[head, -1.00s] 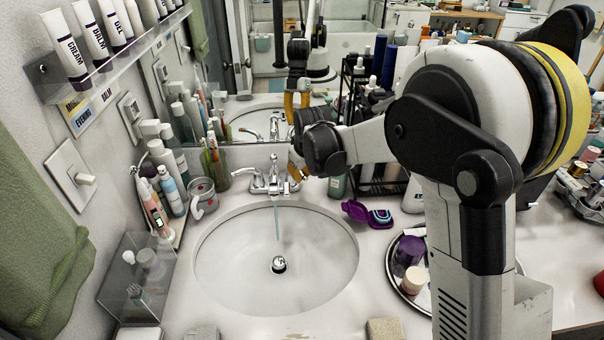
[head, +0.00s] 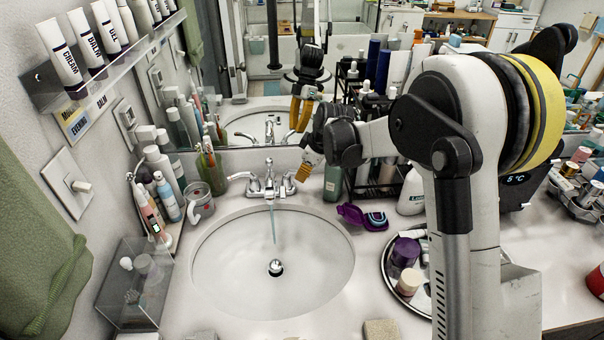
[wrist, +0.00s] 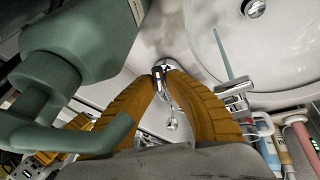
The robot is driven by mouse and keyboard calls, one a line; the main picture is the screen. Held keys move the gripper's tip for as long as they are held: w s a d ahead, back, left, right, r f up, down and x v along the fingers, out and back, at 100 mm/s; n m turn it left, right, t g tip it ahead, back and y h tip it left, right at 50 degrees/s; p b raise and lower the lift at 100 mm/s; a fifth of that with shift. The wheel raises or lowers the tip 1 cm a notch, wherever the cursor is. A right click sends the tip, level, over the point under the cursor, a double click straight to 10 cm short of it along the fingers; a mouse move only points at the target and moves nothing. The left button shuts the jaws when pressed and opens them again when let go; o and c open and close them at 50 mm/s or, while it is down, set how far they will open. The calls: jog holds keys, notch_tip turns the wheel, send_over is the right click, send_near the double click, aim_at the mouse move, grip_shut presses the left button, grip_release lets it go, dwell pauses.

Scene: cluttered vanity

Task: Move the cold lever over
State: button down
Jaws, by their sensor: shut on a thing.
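The chrome faucet (head: 268,183) stands at the back of the sink, with a lever on each side. A thin bluish stream of water (head: 273,225) runs from its spout into the basin. My gripper (head: 306,170) is just right of the right-hand lever (head: 289,182), angled down towards it. In the wrist view, the yellow fingers of my gripper (wrist: 164,70) come together on a chrome lever (wrist: 161,85). Markings telling cold from hot are too small to read. The left-hand lever (head: 241,176) points left, clear of my gripper.
A green bottle (head: 333,182) stands close to the right of my gripper and looms large in the wrist view (wrist: 80,40). A purple case (head: 352,215) lies open right of the basin (head: 225,270). A glass mug (head: 199,200) and bottles crowd the left. A mirror stands behind.

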jog(key=shift+w+d, duration=0.1)
jog(key=shift+w, duration=0.05)
dwell(0.4)
jog(key=c, duration=1.4)
grip_release()
jog(key=shift+f, duration=0.1)
jog(key=v, duration=1.2)
jog(key=shift+w+d, duration=0.1)
jog(key=shift+d, duration=0.05)
